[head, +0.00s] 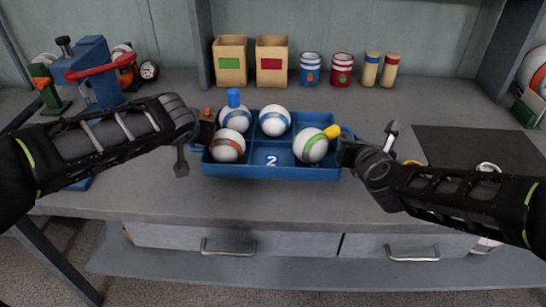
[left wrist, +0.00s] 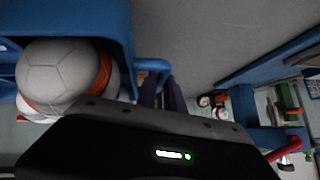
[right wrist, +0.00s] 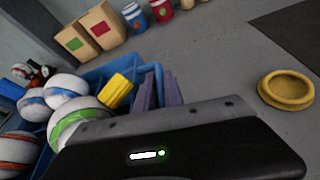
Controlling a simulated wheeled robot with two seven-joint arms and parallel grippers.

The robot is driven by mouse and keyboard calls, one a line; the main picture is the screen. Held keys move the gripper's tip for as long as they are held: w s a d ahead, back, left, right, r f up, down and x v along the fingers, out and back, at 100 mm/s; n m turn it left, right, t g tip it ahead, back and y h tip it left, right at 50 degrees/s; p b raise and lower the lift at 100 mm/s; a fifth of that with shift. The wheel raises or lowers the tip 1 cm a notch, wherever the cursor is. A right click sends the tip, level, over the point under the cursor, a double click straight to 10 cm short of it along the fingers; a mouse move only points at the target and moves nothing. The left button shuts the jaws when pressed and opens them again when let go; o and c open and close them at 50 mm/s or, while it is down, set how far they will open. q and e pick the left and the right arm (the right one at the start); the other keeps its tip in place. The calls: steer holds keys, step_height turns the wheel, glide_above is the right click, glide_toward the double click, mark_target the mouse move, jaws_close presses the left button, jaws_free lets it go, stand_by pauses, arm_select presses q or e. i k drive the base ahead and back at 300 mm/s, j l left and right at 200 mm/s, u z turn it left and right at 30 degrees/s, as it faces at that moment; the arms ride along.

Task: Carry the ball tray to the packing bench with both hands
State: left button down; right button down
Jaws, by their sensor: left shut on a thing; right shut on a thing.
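The blue ball tray (head: 270,172) is in the middle of the head view, over the grey bench top, marked with a white 2. It holds several white balls: one orange-banded (head: 228,146), one green-banded (head: 308,148) and two blue-banded at the back (head: 274,121). A blue cylinder (head: 234,97) and a yellow cylinder (head: 332,131) show at the balls. My left gripper (head: 203,134) is shut on the tray's left handle, which shows in the left wrist view (left wrist: 154,65). My right gripper (head: 347,149) is shut at the right handle, mostly hidden. I cannot tell whether the tray touches the bench.
A blue press with a red lever (head: 96,70) stands at the back left. Two cardboard boxes (head: 231,62), striped cans (head: 311,69) and small cylinders (head: 389,70) line the back. A dark mat (head: 460,145) lies right; a yellow dish (right wrist: 286,89) is beside the tray. Drawers (head: 230,240) are below.

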mark_target(476, 140)
steer(key=i+l+z, duration=0.1)
steer(key=l, duration=0.35)
steer(key=i+l+z, duration=0.1)
steer(key=l, duration=0.3)
steer(key=i+l+z, duration=0.1)
steer(key=l, duration=0.3)
steer(key=i+l+z, duration=0.1)
steer(key=l, duration=0.3)
steer(key=i+l+z, duration=0.15)
steer(key=l, duration=0.25)
steer(key=i, duration=0.1)
